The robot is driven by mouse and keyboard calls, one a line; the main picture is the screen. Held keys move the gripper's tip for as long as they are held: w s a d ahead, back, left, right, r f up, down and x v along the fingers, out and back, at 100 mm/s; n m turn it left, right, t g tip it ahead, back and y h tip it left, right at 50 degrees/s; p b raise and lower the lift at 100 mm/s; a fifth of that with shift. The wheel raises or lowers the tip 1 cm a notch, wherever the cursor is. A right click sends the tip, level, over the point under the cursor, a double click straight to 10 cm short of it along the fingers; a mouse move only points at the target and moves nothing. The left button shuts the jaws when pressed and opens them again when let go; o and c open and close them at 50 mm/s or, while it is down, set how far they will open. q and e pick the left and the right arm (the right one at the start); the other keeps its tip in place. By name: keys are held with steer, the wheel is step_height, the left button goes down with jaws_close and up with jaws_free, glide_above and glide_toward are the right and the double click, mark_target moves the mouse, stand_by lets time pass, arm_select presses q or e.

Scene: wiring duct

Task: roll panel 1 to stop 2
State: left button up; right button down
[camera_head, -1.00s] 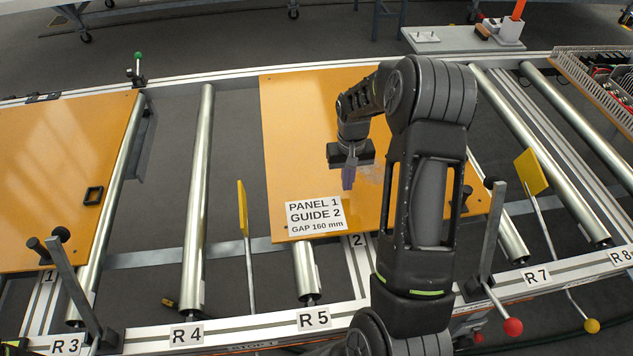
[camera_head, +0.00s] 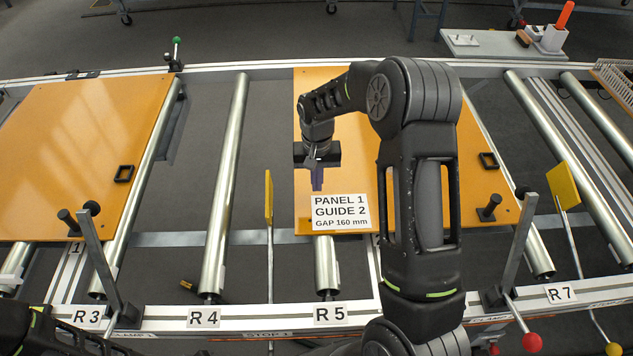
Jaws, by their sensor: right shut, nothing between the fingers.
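Panel 1 (camera_head: 362,155) is an orange board on the rollers in the middle, with a label reading PANEL 1, GUIDE 2, GAP 160 mm (camera_head: 339,212) at its front left. My right gripper (camera_head: 317,182) is shut and empty, pointing down over the panel's left part just behind the label; I cannot tell if it touches. My right arm hides much of the panel's middle. A yellow stop paddle (camera_head: 562,185) stands right of the panel. I cannot read which stop it is. Another yellow paddle (camera_head: 268,197) stands left of the panel, above a STOP 1 marking (camera_head: 268,335).
A second orange panel (camera_head: 72,150) lies at the left. Bare rollers (camera_head: 223,185) lie between the panels and at the right (camera_head: 590,170). A dark upright clamp post (camera_head: 522,240) with a red knob (camera_head: 532,342) stands at the front right, and another post (camera_head: 97,255) at the front left.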

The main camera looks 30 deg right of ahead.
mark_target(375, 193)
steer(key=shift+f+b, duration=1.05)
steer(key=shift+f, duration=0.35)
stand_by(0.6)
steer(key=shift+s+d+b, duration=0.15)
steer(key=shift+s+d, duration=1.1)
steer(key=shift+d, duration=1.05)
steer(key=shift+s+d+b, duration=0.2)
steer(key=shift+s+d, duration=1.1)
steer(key=shift+d, duration=1.05)
steer(key=shift+s+d+b, duration=0.15)
steer(key=shift+s+d, duration=1.1)
steer(key=shift+d, duration=1.05)
steer(key=shift+r, duration=0.1)
step_height(375, 193, up, 7)
steer(key=p, duration=0.4)
steer(key=shift+p, duration=0.3)
